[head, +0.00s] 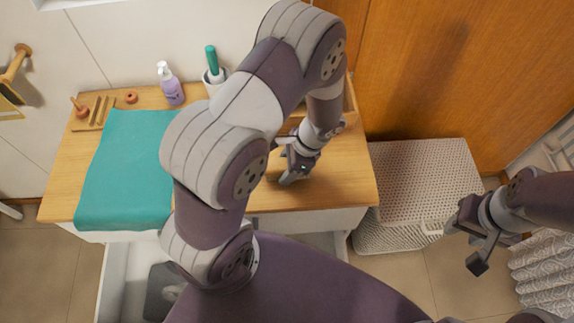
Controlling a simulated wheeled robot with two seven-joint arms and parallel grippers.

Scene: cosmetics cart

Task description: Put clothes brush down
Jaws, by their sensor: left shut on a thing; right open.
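My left gripper (288,172) is low over the right part of the wooden cart top (345,182), its fingers pointing down. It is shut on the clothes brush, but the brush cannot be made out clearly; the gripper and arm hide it. I cannot tell whether the brush touches the cart top. My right gripper (472,252) is open and empty, out to the right of the cart, in front of the wicker hamper.
A teal cloth (125,170) covers the cart's left part. Behind it stand a pump bottle (171,85) and a white cup (213,82) with a green-handled item. A wooden box (350,98) is at the back right. The woven hamper (425,180) stands right of the cart.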

